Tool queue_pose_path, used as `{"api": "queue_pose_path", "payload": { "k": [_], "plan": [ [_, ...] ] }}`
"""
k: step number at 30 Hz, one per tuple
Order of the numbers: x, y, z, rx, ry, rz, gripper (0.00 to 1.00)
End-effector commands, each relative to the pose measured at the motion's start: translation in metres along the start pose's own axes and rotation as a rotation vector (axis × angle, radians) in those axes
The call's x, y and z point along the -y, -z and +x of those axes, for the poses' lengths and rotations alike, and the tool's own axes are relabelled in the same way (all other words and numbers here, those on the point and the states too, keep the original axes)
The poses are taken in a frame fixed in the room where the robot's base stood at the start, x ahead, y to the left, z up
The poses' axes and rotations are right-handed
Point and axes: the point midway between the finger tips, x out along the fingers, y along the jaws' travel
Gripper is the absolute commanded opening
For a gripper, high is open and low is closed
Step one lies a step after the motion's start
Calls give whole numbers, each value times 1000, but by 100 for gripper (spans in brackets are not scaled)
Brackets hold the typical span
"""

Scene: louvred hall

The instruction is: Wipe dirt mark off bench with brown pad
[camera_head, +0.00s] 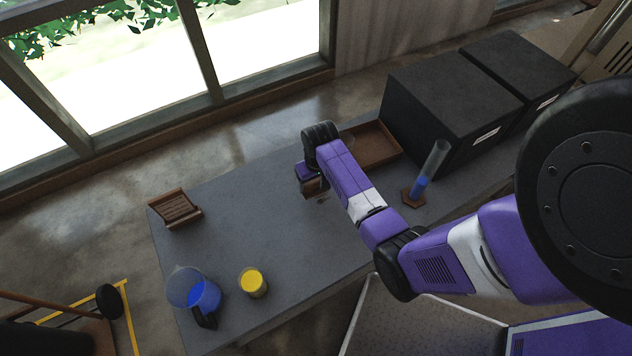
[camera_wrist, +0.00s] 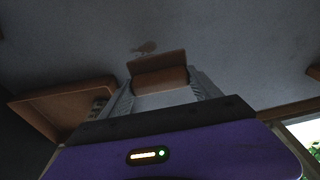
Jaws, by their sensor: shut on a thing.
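My gripper (camera_wrist: 160,85) is shut on the brown pad (camera_wrist: 158,61), which sits between the two fingers in the wrist view. In the head view the brown pad (camera_head: 313,187) shows below my purple wrist, low over the grey bench (camera_head: 290,240). I cannot tell whether the pad touches the bench top. A faint brown dirt mark (camera_wrist: 145,47) lies on the bench just beyond the pad in the wrist view. It also shows as a small smudge in the head view (camera_head: 323,198), close beside the pad.
A brown tray (camera_head: 392,153) lies behind my wrist, near two black boxes (camera_head: 452,95). A cylinder with blue liquid (camera_head: 432,165) stands right of my forearm. A wooden rack (camera_head: 176,208), a blue jug (camera_head: 194,292) and a yellow beaker (camera_head: 252,282) stand left. The bench middle is clear.

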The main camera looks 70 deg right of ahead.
Motion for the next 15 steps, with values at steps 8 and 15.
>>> {"api": "queue_pose_path", "payload": {
  "k": [8, 15],
  "plan": [
    [3, 8, -24, 0, 0, -1, 34],
    [3, 9, -23, 0, 0, -1, 34]
  ]
}}
